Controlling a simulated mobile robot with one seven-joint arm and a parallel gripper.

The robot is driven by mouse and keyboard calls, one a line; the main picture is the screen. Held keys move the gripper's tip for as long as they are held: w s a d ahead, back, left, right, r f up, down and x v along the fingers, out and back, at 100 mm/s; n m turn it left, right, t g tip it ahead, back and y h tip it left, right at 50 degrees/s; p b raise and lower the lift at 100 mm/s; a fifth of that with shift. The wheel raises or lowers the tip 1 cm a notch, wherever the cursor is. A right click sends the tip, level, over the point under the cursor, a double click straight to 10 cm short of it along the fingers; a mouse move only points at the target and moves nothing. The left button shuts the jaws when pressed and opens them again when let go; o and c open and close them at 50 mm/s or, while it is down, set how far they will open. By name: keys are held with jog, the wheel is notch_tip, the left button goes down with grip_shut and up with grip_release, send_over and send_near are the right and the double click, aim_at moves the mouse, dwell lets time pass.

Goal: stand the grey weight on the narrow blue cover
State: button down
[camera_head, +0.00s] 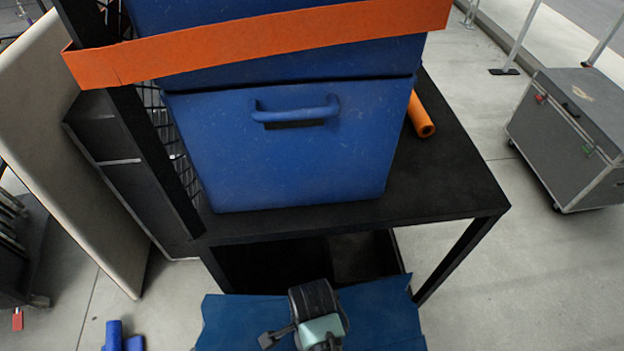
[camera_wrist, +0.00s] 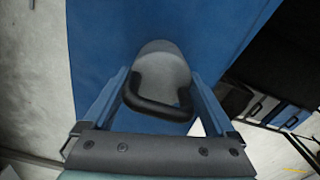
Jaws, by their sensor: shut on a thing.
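The grey weight (camera_wrist: 165,65), rounded with a black handle, sits between the two fingers of my gripper (camera_wrist: 160,80) in the wrist view. My gripper is shut on it. The blue cover (camera_head: 380,315) lies at the bottom of the head view, and its flat blue surface (camera_wrist: 105,45) shows behind and around the weight in the wrist view. The weight is over the cover; I cannot tell whether it touches it. In the head view my wrist hides the weight and the middle of the cover.
A black table (camera_head: 455,185) carries a large blue case (camera_head: 290,165) with an orange strap (camera_head: 270,42) and an orange roll (camera_head: 421,118). A pale panel (camera_head: 60,130) leans at left. A grey flight case (camera_head: 570,135) stands at right on open floor.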

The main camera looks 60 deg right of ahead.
jog(key=shift+w+d+f, duration=0.1)
dwell(0.3)
grip_release()
jog(key=shift+f, duration=0.15)
notch_tip(320, 180, up, 12)
jog(key=shift+r, duration=0.15)
dwell(0.5)
